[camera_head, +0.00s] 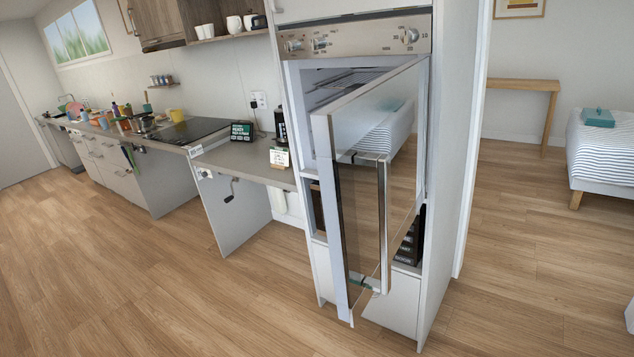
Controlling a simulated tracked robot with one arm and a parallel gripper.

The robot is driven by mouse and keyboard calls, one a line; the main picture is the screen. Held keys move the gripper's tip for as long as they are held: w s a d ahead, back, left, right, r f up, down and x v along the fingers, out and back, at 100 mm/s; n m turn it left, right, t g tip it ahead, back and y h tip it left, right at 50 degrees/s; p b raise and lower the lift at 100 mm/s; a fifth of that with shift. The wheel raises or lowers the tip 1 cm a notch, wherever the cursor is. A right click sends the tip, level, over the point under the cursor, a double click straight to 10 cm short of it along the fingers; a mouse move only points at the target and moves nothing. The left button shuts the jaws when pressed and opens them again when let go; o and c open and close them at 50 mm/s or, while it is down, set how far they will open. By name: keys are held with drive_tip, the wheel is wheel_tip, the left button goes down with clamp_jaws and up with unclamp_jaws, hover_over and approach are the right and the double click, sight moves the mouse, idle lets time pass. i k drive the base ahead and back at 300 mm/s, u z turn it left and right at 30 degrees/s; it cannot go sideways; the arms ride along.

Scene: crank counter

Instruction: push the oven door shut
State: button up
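The oven door (402,175) stands partly open in the tall white cabinet. It looks hinged at the right side of the oven opening, and its free edge (336,230) swings out toward me on the left. The door's front is reflective glass, with a long upright metal handle (384,230) near the free edge. Through the gap on the left I see the oven interior with a wire rack (345,82). The control panel (355,40) with knobs is above. My gripper does not show in this view.
Left of the oven, a lower counter (240,160) holds a small dark sign (241,131) and a card (280,157). A crank (229,192) sticks out below it. The wooden floor (180,270) in front is clear. A bed (608,150) and wooden table (525,85) stand at right.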

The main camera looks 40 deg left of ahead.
sight(370, 205)
drive_tip(key=u, duration=0.5)
drive_tip(key=i, duration=1.5)
drive_tip(key=z, duration=0.05)
drive_tip(key=k, duration=0.6)
drive_tip(key=u, duration=0.3)
